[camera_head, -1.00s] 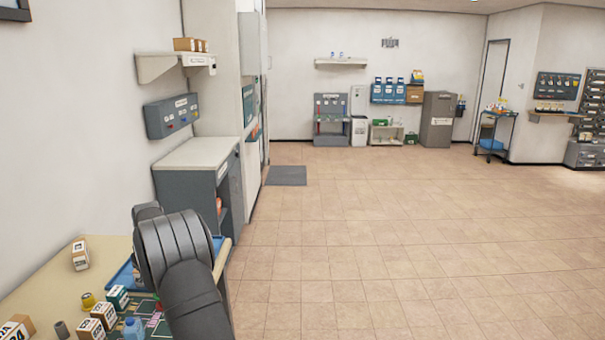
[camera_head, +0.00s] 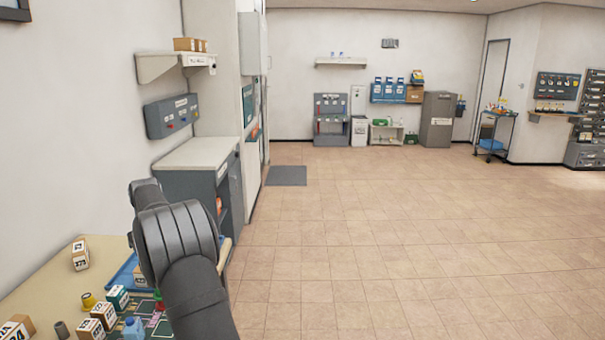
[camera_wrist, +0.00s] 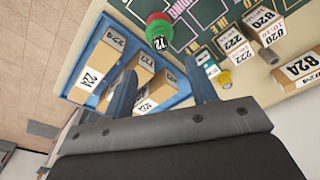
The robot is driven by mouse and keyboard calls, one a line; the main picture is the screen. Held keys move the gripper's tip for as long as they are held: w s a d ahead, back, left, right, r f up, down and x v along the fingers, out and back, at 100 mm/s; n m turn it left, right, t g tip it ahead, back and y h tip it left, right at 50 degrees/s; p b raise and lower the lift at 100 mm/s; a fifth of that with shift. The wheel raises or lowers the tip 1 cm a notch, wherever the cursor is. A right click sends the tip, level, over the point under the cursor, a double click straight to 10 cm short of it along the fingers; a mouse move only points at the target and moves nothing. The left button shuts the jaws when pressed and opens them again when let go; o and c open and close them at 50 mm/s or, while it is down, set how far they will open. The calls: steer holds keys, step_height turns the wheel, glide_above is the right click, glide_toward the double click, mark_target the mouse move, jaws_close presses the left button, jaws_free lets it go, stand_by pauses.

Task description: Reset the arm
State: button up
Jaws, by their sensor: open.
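My gripper (camera_wrist: 163,78) is open in the wrist view, its two fingers apart over the worktable. Beyond and between the fingers lies a blue tray (camera_wrist: 80,98) holding several small numbered boxes, one box (camera_wrist: 160,87) seen between the fingers. Nothing is clearly held. A round red and green piece marked 12 (camera_wrist: 159,30) stands on a dark printed mat (camera_wrist: 205,22) past the fingertips. In the head view my arm rises at the lower left over the table, and my gripper is hidden behind it.
The table (camera_head: 50,275) bears several numbered boxes, a yellow piece (camera_head: 88,300) and a blue bottle (camera_head: 134,328). A grey cabinet (camera_head: 195,175) stands beyond it, with a wall shelf (camera_head: 170,66) above. The tiled floor (camera_head: 400,230) to the right is clear.

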steer(key=f, duration=0.7)
steer(key=a+f, duration=0.1)
steer(key=f, duration=0.2)
steer(key=shift+w+f, duration=0.3)
steer(key=shift+f, duration=0.05)
step_height(320, 180, up, 5)
steer(key=shift+w+d+f, duration=0.1)
steer(key=shift+d, duration=0.05)
steer(key=d+r, duration=0.7)
steer(key=d, duration=0.5)
steer(key=s+a+f+n, duration=0.1)
steer(key=s+a+f, duration=0.2)
steer(key=s+a, duration=0.5)
steer(key=s+a+f+n, duration=0.1)
steer(key=s+a+f, duration=0.3)
steer(key=a, duration=1.2)
steer(key=s+a+f+n, duration=0.2)
steer(key=s+a+f, duration=0.1)
steer(key=s+a, duration=0.9)
steer(key=shift+s+a+f+g, duration=0.1)
steer(key=shift+s+f+g, duration=0.15)
steer(key=shift+s+g, duration=0.1)
steer(key=shift+o, duration=0.2)
